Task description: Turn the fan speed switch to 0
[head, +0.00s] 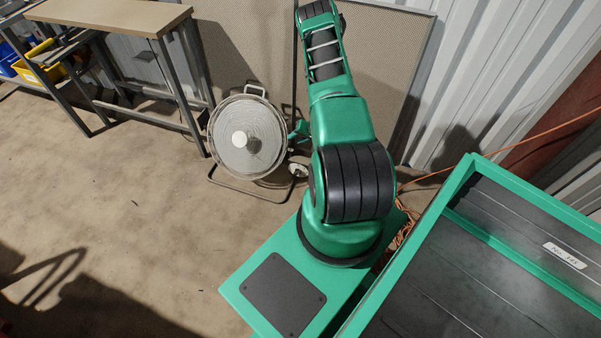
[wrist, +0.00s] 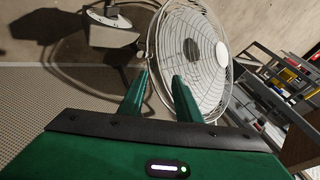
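A round floor fan (head: 232,152) with a wire cage and pale hub stands on a tubular frame left of my arm. It also shows in the wrist view (wrist: 192,62), tilted, just beyond my fingers. A small pale disc (head: 298,170) sits low beside the fan, partly near my arm.
A workbench (head: 110,14) and yellow and blue bins (head: 42,65) stand at the back left. A mesh panel (head: 385,60) leans behind my arm. A large green-rimmed tray (head: 440,205) is at the right. An orange cable (head: 500,147) runs behind it. The left floor is clear.

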